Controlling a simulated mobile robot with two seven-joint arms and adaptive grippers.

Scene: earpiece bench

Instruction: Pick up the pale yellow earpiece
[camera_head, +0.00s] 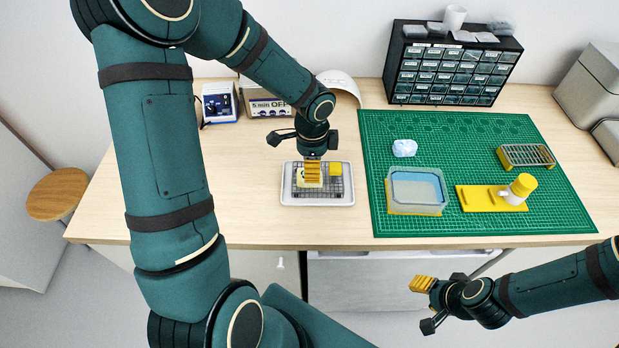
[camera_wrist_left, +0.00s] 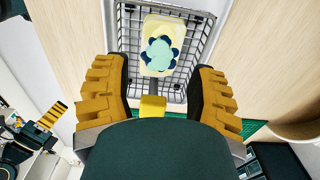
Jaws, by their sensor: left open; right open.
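The pale yellow earpiece (camera_wrist_left: 158,68), with a teal and dark blue patterned top, lies on a wire grid. In the head view the earpiece (camera_head: 300,180) is partly hidden by my left gripper (camera_head: 312,174). That gripper is open and points down over the white tray (camera_head: 318,200) with the grid. In the left wrist view its fingers (camera_wrist_left: 160,75) stand apart on either side of the earpiece; the height gap is unclear. My right gripper (camera_head: 425,304) is open and empty in front of the bench.
A drawer cabinet (camera_head: 455,70) and instrument boxes (camera_head: 220,102) stand behind. Bench left of the tray is clear.

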